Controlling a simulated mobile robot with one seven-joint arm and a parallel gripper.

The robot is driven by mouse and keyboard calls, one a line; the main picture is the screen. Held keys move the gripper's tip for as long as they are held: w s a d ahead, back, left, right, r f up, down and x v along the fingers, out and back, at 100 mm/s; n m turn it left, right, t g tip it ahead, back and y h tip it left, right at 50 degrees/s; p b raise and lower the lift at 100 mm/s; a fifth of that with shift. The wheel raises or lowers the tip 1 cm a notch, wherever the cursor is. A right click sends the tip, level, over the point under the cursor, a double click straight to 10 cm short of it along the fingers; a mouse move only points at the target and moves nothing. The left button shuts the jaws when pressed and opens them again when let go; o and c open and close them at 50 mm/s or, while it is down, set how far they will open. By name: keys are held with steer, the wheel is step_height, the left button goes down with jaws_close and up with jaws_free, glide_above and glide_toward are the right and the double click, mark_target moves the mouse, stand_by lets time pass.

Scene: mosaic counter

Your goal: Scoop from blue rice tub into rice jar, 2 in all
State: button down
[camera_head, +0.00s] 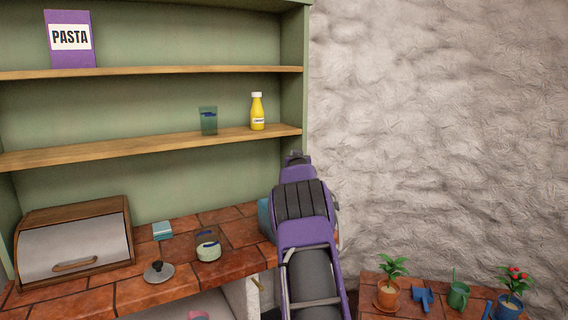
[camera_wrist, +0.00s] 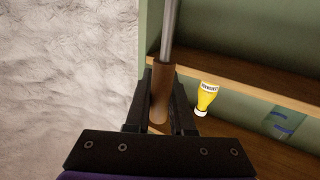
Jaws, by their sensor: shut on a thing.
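My gripper (camera_wrist: 160,95) is shut on the brown handle of a scoop (camera_wrist: 161,105). Its metal shaft runs up out of the wrist view, so the scoop's bowl is out of sight. In the head view my arm hides the gripper and the scoop. A blue-teal tub (camera_head: 264,214), likely the rice tub, shows only in part behind my arm on the tiled counter; its contents are hidden. The glass rice jar (camera_head: 208,246) stands open left of it, with pale contents and a dark blue mark.
A lid (camera_head: 158,271) lies left of the jar, with a small teal box (camera_head: 162,230) behind. A bread box (camera_head: 74,247) stands at the left. A yellow bottle (camera_head: 257,112) and a glass (camera_head: 208,121) stand on the shelf above. Potted plants (camera_head: 389,292) stand lower right.

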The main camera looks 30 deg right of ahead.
steer(key=f+b, duration=1.1)
steer(key=f, duration=0.4)
steer(key=shift+d, duration=0.2)
stand_by(0.3)
steer(key=shift+r, duration=0.1)
stand_by(0.6)
step_height(320, 180, up, 13)
steer(key=p, duration=0.6)
steer(key=shift+p, duration=0.3)
stand_by(0.4)
stand_by(0.3)
